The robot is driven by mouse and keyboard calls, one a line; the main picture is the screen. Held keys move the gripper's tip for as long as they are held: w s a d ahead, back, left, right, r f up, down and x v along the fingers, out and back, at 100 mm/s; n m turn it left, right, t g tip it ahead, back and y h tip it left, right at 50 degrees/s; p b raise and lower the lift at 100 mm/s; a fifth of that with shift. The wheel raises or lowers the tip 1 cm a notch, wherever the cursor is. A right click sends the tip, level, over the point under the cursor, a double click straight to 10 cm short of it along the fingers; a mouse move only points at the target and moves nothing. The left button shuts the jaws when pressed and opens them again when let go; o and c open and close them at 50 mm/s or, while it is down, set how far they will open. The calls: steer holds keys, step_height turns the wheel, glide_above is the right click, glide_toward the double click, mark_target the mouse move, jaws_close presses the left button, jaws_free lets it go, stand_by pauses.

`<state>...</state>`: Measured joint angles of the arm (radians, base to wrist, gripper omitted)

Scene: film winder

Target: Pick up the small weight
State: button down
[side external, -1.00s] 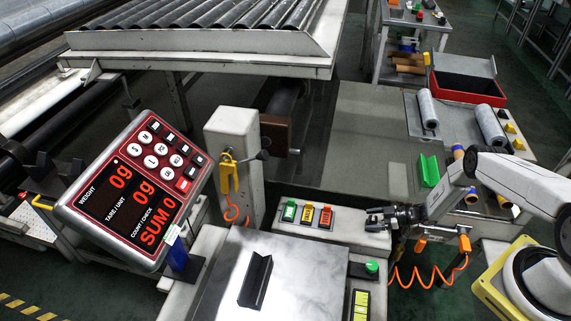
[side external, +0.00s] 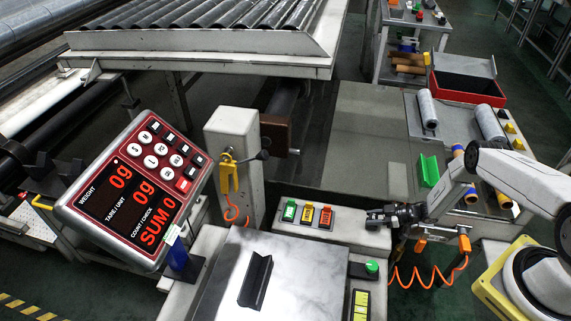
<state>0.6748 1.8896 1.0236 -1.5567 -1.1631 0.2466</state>
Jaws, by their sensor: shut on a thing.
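My gripper (side external: 374,219) is low at the right end of the white button console, with its dark fingers pointing left. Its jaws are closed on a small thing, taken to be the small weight. The weight is too small and too hidden by the fingers to make out. The scale's display (side external: 130,195) reads 0g in both weight rows and SUM 0. The grey scale plate (side external: 300,265) carries a black V-shaped holder (side external: 256,281), which is empty.
The console (side external: 290,196) has green, yellow and red buttons. A white post (side external: 232,150) with a yellow hook stands behind the plate. An orange coiled hose (side external: 425,280) hangs below my gripper. A green angled block (side external: 428,170) and film rolls (side external: 427,108) are at right.

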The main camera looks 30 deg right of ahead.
step_height(320, 180, up, 2)
steer(key=shift+r, duration=0.15)
steer(key=shift+s+r, duration=0.2)
steer(key=shift+r, duration=0.05)
steer(key=s+a+r, duration=0.3)
steer(key=s+r, duration=0.6)
steer(key=s, duration=0.4)
steer(key=shift+a+r, duration=0.2)
steer(key=shift+s+a, duration=0.1)
